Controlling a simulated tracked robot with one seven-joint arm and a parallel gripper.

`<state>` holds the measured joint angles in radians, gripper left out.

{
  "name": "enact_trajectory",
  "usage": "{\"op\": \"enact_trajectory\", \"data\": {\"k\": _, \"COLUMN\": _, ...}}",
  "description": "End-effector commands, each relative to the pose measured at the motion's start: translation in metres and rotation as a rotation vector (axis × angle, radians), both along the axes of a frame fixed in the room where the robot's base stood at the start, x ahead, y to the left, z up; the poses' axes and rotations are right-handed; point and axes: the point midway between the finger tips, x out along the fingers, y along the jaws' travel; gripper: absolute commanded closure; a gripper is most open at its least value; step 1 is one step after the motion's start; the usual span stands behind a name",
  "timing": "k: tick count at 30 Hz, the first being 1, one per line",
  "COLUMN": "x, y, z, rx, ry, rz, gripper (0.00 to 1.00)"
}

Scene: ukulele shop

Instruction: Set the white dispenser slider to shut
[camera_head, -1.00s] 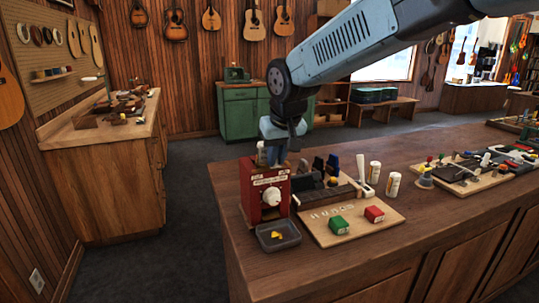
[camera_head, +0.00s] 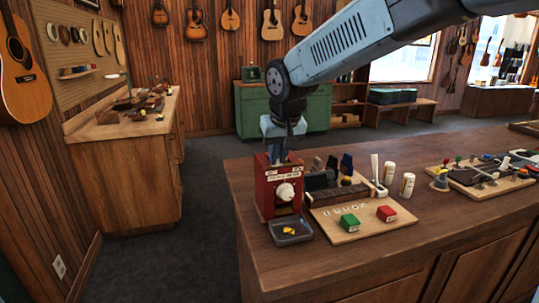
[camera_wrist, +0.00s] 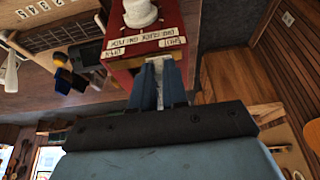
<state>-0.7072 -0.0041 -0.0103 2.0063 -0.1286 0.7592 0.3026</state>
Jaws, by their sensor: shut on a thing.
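The dispenser is a red box (camera_head: 268,188) with a white knob (camera_head: 285,192) and white labels on its front. It stands upright at the left end of the wooden counter. In the wrist view the red box (camera_wrist: 120,70) shows upside down, with its labels beside the gripper. My gripper (camera_head: 281,158) points down at the top of the box. In the wrist view its two blue fingers are closed around the white slider (camera_wrist: 159,64), which shows as a small pale strip between them. The slider's exact position along its travel is hidden by the fingers.
A dark tray (camera_head: 305,235) with yellow bits sits in front of the dispenser. A dark rack (camera_head: 340,196) and two white bottles (camera_head: 389,174) stand close by.

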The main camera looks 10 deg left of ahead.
Motion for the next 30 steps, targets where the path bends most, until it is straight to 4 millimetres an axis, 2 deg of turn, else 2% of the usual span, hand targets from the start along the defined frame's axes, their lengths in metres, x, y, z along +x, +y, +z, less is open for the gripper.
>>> {"op": "enact_trajectory", "data": {"k": 7, "x": -0.003, "y": 0.005, "z": -0.001, "rx": 0.002, "ry": 0.005, "rz": 0.004, "gripper": 1.0}}
{"op": "enact_trajectory", "data": {"k": 8, "x": -0.003, "y": 0.005, "z": -0.001, "rx": 0.002, "ry": 0.005, "rz": 0.004, "gripper": 0.85}}
{"op": "enact_trajectory", "data": {"k": 16, "x": -0.002, "y": 0.004, "z": -0.001, "rx": 0.002, "ry": 0.004, "rz": 0.002, "gripper": 0.61}}
{"op": "enact_trajectory", "data": {"k": 25, "x": -0.002, "y": 0.002, "z": 0.003, "rx": 0.002, "ry": 0.002, "rz": 0.0, "gripper": 0.61}}
{"op": "enact_trajectory", "data": {"k": 30, "x": -0.008, "y": -0.002, "z": 0.021, "rx": 0.004, "ry": 0.0, "rz": -0.001, "gripper": 0.61}}
